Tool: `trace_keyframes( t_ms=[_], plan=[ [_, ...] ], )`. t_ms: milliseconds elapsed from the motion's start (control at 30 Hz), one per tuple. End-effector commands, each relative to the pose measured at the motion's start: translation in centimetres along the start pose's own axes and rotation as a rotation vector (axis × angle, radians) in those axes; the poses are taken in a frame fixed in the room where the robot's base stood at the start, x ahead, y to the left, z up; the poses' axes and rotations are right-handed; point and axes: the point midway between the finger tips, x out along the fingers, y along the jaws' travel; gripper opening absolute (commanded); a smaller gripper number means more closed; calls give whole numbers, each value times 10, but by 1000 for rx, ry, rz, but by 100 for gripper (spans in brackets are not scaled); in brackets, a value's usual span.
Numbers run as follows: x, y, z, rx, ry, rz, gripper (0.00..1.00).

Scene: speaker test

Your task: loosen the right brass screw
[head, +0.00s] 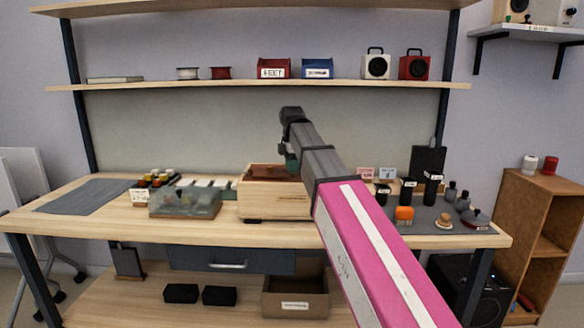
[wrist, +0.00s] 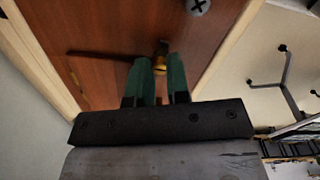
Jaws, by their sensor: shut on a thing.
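The brass screw (wrist: 161,67) stands up from a reddish-brown panel (wrist: 110,30) in the wrist view. My gripper (wrist: 160,66) has green fingers, one on each side of the screw, shut on it. Its lower part is hidden between the fingers. In the head view the panel is the top of a pale wooden box (head: 275,205) on the bench, and my gripper (head: 291,160) is at its back right, partly hidden by my arm. The screw is too small to make out there.
A grey cross-head screw (wrist: 198,6) sits at the top of the wrist view. On the bench (head: 100,224), a clear-lidded case (head: 185,203) stands left of the box. A grey mat (head: 85,196) lies bare at far left.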

Motion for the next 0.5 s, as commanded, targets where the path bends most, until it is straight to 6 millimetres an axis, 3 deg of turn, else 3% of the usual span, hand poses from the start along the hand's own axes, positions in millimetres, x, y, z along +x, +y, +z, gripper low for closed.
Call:
trace_keyframes(
  t_ms=[500],
  plan=[
    [0, 0, 0, -50, 1, 1, 0]
  ],
)
